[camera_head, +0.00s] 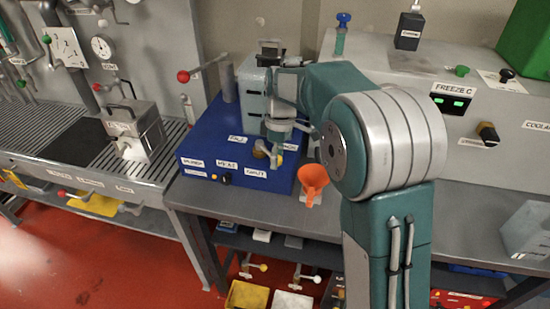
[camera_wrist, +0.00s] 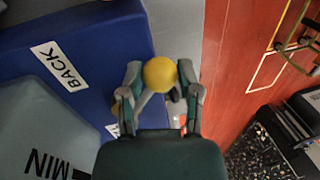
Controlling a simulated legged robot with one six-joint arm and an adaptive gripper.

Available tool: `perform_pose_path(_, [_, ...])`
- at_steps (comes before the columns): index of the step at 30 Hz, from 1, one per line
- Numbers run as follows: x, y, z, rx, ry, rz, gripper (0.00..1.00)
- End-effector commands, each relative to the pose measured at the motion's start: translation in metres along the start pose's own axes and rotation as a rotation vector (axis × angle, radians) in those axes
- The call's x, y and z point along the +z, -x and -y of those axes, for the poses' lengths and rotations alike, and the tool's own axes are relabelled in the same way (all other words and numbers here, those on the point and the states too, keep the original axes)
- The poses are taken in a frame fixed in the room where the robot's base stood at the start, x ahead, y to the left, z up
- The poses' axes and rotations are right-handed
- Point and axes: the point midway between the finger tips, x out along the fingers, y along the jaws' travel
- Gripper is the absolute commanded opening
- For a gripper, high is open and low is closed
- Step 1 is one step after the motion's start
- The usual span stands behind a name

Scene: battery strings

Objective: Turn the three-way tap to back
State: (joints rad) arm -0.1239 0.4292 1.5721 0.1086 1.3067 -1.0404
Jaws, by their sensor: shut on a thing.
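The three-way tap's yellow ball-ended handle (camera_wrist: 160,74) sits between the two fingertips of my gripper (camera_wrist: 161,84) in the wrist view. My gripper is shut on this yellow ball. In the head view my gripper (camera_head: 277,150) hangs over the front right part of the blue unit (camera_head: 215,148), and a bit of yellow shows at its tips. The tap's body is mostly hidden by my gripper. A white label reading BACK (camera_wrist: 60,67) lies on the blue surface, left of the ball in the wrist view.
An orange funnel (camera_head: 312,180) stands just right of the blue unit. A grey housing (camera_head: 252,95) rises from the unit behind my gripper. A red-knobbed lever (camera_head: 184,76) sticks out to the left. A large grey machine (camera_head: 400,65) fills the back right.

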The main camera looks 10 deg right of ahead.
Motion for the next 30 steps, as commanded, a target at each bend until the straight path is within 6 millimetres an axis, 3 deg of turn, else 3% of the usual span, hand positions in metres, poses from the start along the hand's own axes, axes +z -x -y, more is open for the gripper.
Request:
perform_pose_path(10, [0.002,-0.002,-0.002,0.001,0.001,0.004,0.00])
perform_pose_path(11, [0.002,-0.002,-0.002,0.001,0.001,0.004,0.58])
perform_pose_path(12, [0.002,-0.002,-0.002,0.001,0.001,0.004,0.75])
perform_pose_path(13, [0.002,-0.002,-0.002,0.001,0.001,0.003,0.78])
perform_pose_path(25, [0.000,0.002,-0.001,0.003,0.001,0.001,0.78])
perform_pose_path(30, [0.000,0.024,-0.001,0.006,0.001,-0.001,0.78])
